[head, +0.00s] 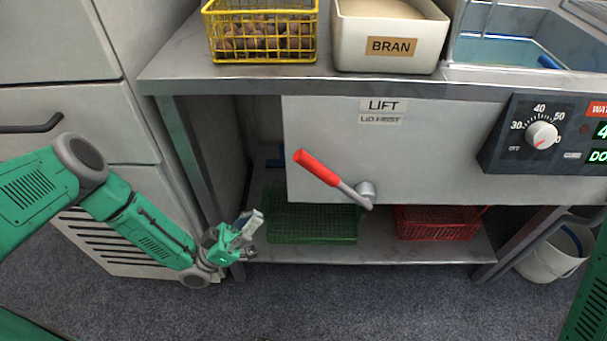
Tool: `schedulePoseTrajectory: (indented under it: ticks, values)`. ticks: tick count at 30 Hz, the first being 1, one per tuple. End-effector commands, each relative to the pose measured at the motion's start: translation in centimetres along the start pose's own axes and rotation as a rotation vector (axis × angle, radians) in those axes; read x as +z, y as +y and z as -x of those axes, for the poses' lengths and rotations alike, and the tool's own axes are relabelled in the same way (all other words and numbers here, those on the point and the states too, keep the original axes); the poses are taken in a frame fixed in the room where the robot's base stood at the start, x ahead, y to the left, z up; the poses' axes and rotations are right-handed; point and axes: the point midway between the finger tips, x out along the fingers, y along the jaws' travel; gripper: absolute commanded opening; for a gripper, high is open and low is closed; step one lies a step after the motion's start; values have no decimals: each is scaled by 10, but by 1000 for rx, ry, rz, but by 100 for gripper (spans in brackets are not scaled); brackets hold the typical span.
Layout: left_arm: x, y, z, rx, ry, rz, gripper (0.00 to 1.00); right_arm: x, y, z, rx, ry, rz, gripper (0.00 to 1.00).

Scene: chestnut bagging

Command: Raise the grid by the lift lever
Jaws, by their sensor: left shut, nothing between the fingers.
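The lift lever (334,179) has a red handle and a grey metal shaft. It tilts up to the left from its pivot on the pale front panel (440,150), below a label reading LIFT. My left gripper (257,217) is shut and empty, below and to the left of the red handle, apart from it. The grid itself cannot be made out. Of my right arm, only a green part shows at the right edge; its gripper is out of view.
A yellow basket of chestnuts (260,8) and a BRAN tub (388,60) stand on the counter. Green (312,222) and red (438,222) baskets sit on the lower shelf. A dial (541,135) is at right. A table leg (188,150) stands near my left arm.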

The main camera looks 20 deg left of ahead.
Motion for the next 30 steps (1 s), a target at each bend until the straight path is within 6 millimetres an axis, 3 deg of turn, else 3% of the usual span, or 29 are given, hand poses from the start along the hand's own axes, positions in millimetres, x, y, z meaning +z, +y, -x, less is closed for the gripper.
schedulePoseTrajectory:
  ticks: [5,15,21,30]
  values:
    - [-1,0,-18,0,4,0,0,0,0,-1,0,0,0,0]
    - [0,0,-90,1,4,0,0,0,0,-6,0,0,0,0]
    - [0,0,-122,0,2,0,0,0,0,-11,0,0,0,0]
    - [0,0,-140,0,1,0,0,0,0,-13,0,1,0,0]
